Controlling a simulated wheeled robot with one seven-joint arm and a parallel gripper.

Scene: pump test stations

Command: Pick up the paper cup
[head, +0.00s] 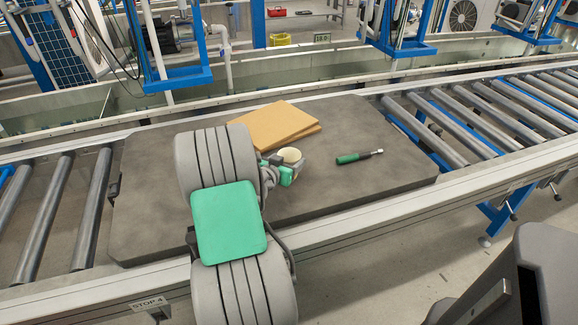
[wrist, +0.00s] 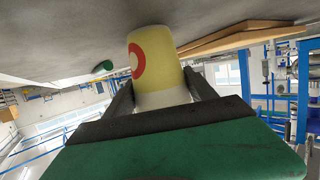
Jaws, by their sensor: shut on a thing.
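The paper cup (head: 290,155) shows as a small pale round top over the dark grey board (head: 330,190) in the head view, partly hidden by my gripper (head: 281,171). In the wrist view the cup (wrist: 155,58) is pale yellow with a red ring mark. My gripper (wrist: 160,92) is shut on it there, with one dark finger on each side. The grey surface fills the top of the wrist view, close to the cup's far end. I cannot tell whether the cup touches the board.
Tan flat boards (head: 275,123) lie stacked behind the cup. A green-handled tool (head: 358,157) lies to its right. The dark board sits on a roller conveyor (head: 470,115) with metal side rails. The board's right front part is clear.

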